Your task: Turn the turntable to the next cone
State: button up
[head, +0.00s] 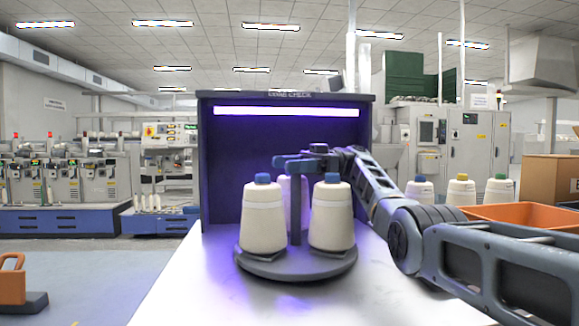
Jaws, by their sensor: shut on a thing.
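The turntable (296,269) is a round grey disc on the white table, in front of a purple-lit booth. Three cream yarn cones with blue tips stand upright on it: a front left cone (262,222), a front right cone (332,218), and a rear cone (285,190) mostly hidden between them. A dark upright post (295,222) rises from the disc's middle. My gripper (286,161) reaches in from the right, above the cones, and is shut at the top of this post. The exact finger contact is too small to see clearly.
The booth (222,160) closes off the back and sides under a bright light strip. More cones (461,192) and an orange bin (520,216) stand at the right, behind my arm. The white tabletop (200,290) is clear left of the disc.

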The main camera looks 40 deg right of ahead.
jog(key=shift+f, duration=0.15)
dwell(0.3)
jog(key=o, duration=1.4)
jog(key=shift+d, duration=0.1)
